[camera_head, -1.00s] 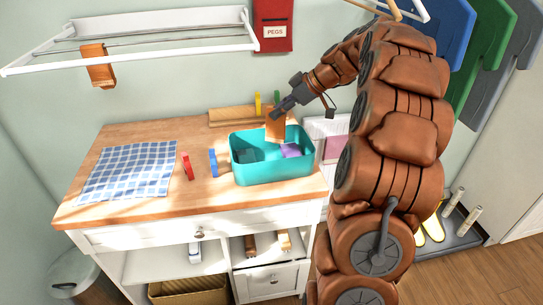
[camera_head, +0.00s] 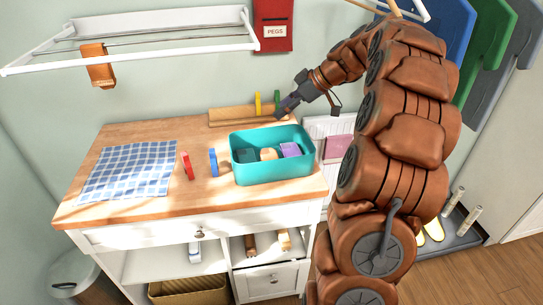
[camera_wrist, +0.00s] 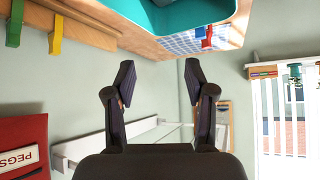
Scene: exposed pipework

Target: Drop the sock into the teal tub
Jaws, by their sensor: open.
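The teal tub (camera_head: 275,172) stands on the right end of the wooden worktop. Inside it are a folded tan-orange piece (camera_head: 268,153), which looks like the sock, a dark teal piece (camera_head: 246,155) and a purple piece (camera_head: 290,150). My gripper (camera_head: 281,113) is above the tub's back edge, apart from it. In the wrist view my gripper (camera_wrist: 160,80) is open with nothing between its fingers, and the tub (camera_wrist: 190,14) shows at the top. Another orange cloth (camera_head: 98,66) hangs on the drying rack.
The white drying rack (camera_head: 130,45) and red peg bag (camera_head: 273,26) are on the wall. A yellow peg (camera_head: 258,103) and green peg (camera_head: 277,100) stand behind the tub. Red (camera_head: 188,166) and blue (camera_head: 213,162) pegs stand left of it, beside a checked cloth (camera_head: 130,171).

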